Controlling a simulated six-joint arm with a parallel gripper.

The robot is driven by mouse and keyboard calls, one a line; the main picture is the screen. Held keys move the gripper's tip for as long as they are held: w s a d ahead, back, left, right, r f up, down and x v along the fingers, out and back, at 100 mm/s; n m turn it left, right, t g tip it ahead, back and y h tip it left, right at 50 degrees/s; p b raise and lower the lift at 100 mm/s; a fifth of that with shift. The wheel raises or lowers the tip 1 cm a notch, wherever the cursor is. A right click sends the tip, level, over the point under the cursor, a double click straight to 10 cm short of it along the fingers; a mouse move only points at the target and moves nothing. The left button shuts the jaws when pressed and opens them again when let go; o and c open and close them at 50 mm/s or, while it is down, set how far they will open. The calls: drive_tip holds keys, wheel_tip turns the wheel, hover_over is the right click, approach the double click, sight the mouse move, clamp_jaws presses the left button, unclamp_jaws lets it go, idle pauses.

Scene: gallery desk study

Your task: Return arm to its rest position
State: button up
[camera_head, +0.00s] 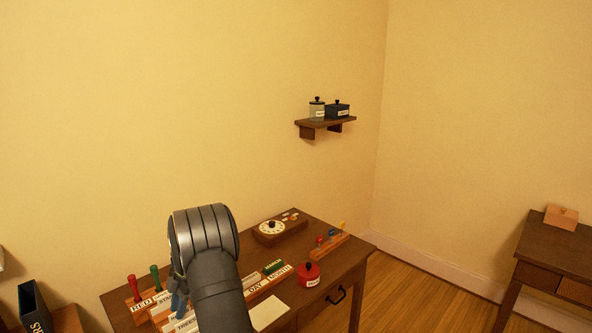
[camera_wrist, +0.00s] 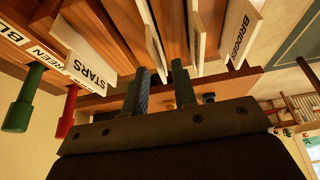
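My arm (camera_head: 220,290) rises in front of the desk in the head view, its dark grey wrist over the desk's left half. My gripper (camera_wrist: 161,76) shows in the wrist view as two blue-grey fingers with a gap between them. It looks open, with nothing visible held. The fingertips are close to a wooden rack with white cards, including a STARS card (camera_wrist: 85,62) and a BRIDGES card (camera_wrist: 240,32). I cannot tell whether they touch it. In the head view my arm hides most of the gripper and part of the rack.
The desk (camera_head: 340,262) carries a red lidded pot (camera_head: 308,275), a dial box (camera_head: 272,229), a peg rack (camera_head: 327,248) and red and green handles (camera_head: 132,287). A wall shelf (camera_head: 325,124) holds two containers. A side table (camera_head: 560,240) stands right. Air above the desk is clear.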

drive_tip(key=shift+r, duration=1)
